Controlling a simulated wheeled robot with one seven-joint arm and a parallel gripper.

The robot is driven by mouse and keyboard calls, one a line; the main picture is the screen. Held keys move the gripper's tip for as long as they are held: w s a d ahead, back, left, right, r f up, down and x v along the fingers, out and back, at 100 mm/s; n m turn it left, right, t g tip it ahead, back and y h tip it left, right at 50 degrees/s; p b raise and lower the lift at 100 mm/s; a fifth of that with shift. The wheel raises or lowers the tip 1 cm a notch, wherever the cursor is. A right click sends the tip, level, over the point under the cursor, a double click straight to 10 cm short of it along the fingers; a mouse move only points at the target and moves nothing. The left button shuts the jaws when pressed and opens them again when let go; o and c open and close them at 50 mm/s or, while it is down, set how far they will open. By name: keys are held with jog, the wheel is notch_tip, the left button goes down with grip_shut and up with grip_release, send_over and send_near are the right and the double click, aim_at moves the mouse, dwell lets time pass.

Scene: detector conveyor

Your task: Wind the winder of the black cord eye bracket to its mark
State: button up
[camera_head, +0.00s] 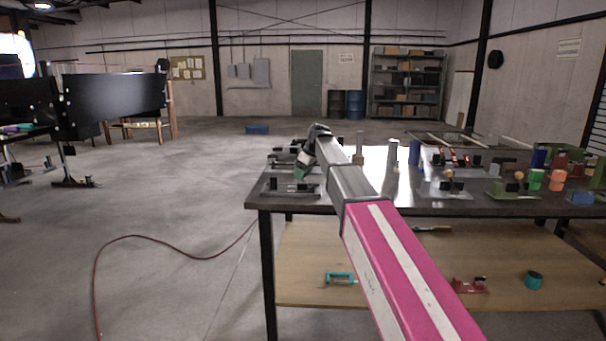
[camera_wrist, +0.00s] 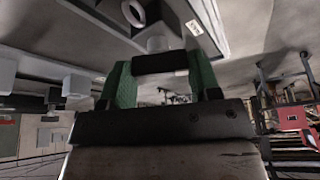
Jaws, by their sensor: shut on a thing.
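My gripper (camera_head: 303,170) is over the left end of the dark table, at the end of my outstretched arm. In the wrist view its two green fingers (camera_wrist: 161,66) are shut on a short dark bar (camera_wrist: 152,63) with a pale end, which looks like the winder. Just beyond it are a pale ring (camera_wrist: 133,12) and a grey plate with a small white label (camera_wrist: 194,27). In the head view a dark bracket (camera_head: 291,189) on a flat base lies just below my gripper. The mark cannot be made out.
Similar brackets stand on the table (camera_head: 385,203), one pale bracket (camera_head: 443,186) further right. Upright cylinders (camera_head: 393,151) stand behind my arm. Green and orange pieces (camera_head: 556,180) crowd the right end. A lower shelf (camera_head: 400,285) holds a few parts. The floor on the left is open, with a red hose (camera_head: 130,238).

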jog(key=shift+n, duration=0.4)
jog(key=o, duration=0.9)
jog(key=shift+o, duration=0.2)
jog(key=v, duration=1)
jog(key=shift+d+r, duration=0.15)
jog(key=shift+r, duration=0.25)
